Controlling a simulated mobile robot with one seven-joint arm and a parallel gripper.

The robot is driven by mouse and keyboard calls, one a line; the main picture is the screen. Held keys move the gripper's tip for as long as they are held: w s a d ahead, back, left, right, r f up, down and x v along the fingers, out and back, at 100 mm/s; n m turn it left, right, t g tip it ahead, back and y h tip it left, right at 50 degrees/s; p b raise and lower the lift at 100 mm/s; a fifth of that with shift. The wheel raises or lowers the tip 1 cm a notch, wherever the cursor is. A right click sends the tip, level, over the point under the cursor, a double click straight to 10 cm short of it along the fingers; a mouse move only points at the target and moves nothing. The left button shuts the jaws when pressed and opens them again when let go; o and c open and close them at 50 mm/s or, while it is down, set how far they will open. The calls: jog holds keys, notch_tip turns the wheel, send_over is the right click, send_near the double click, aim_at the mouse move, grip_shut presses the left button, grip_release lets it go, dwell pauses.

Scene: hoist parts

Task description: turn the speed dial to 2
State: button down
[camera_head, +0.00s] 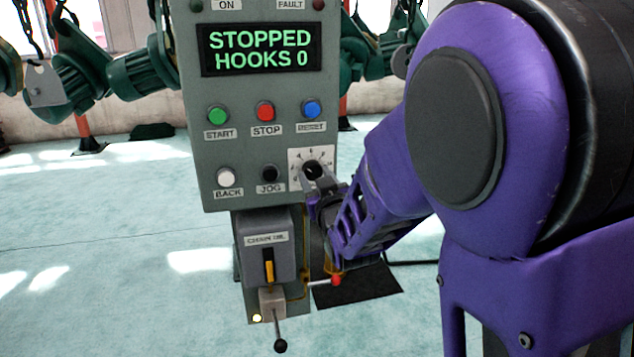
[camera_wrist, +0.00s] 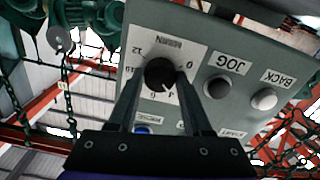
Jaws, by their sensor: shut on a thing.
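The speed dial (camera_head: 313,169) is a black round knob on a white scale plate at the lower right of the grey control panel (camera_head: 240,150). In the wrist view the dial (camera_wrist: 159,72) sits between the two fingertips of my gripper (camera_wrist: 158,78), which is shut on it from both sides. Around it I read 0, 4, 6, 10 and 12, upside down. The place between 0 and 4 is behind a finger. I cannot tell where the dial's pointer stands. In the head view my gripper (camera_head: 316,193) reaches the dial from below right.
The display (camera_head: 262,49) reads STOPPED, HOOKS 0. Green START (camera_head: 218,115), red STOP (camera_head: 265,111) and blue RESET (camera_head: 311,109) buttons sit above the dial. The black JOG button (camera_head: 269,173) is close to its left, beside white BACK (camera_head: 226,177). A lever box (camera_head: 266,245) hangs below.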

jog(key=n+b, duration=0.2)
jog(key=n, duration=0.1)
jog(key=shift+r+n, duration=0.1)
jog(key=shift+n, duration=1.2)
jog(key=shift+c, duration=1.7)
grip_release()
jog(key=shift+w, duration=0.1)
